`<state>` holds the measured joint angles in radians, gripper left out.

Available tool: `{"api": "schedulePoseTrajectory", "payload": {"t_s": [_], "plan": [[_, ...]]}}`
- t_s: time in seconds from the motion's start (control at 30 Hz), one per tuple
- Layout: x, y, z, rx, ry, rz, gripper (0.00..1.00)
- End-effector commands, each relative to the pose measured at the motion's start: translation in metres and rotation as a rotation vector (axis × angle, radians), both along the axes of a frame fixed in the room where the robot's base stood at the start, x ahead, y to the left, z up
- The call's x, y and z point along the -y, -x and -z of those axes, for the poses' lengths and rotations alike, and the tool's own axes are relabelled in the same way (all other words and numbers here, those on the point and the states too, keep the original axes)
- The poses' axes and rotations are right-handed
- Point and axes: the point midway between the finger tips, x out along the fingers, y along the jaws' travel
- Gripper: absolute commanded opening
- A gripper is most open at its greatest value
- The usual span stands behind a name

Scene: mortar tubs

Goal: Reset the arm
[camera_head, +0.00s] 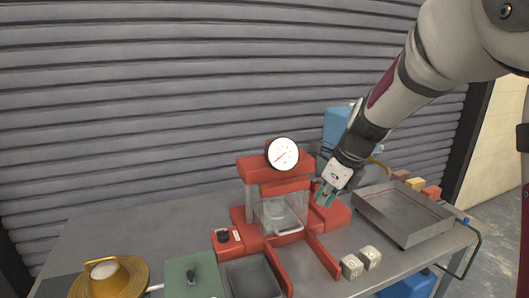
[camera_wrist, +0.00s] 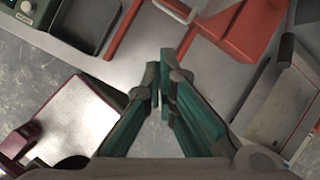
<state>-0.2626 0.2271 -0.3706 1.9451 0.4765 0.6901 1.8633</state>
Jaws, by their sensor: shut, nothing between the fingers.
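My arm reaches in from the upper right in the head view. My gripper (camera_head: 323,194) hangs just right of the red press (camera_head: 284,240), above its right side and left of the metal tray (camera_head: 400,215). In the wrist view my gripper (camera_wrist: 161,75) has its green fingers brought together at the tips, with nothing between them. Below the fingertips there is grey tabletop, with red parts of the press beyond.
The press has a round dial gauge (camera_head: 283,154) and a clear container (camera_head: 283,212). Two small light cubes (camera_head: 360,262) sit at the front edge. A dark tray (camera_head: 253,278), a green box (camera_head: 193,277) and a brass-coloured dish (camera_head: 110,279) stand left. A blue container (camera_head: 338,128) stands behind my gripper.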

Motion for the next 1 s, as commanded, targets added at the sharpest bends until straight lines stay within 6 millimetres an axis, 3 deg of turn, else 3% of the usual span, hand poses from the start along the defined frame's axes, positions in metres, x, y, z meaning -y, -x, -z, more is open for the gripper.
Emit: {"api": "schedulePoseTrajectory", "payload": {"t_s": [0.1,0.3,0.6,0.8,1.0], "plan": [[-0.001,0.044,-0.032,0.071,0.085,-0.288,0.0],[-0.001,0.119,-0.066,0.188,0.282,-0.789,0.0],[0.006,0.23,-0.084,0.3,0.674,-1.527,0.0],[0.015,0.281,-0.077,0.28,0.903,-1.909,0.0],[0.02,0.301,-0.072,0.25,0.997,-2.072,0.0]]}}
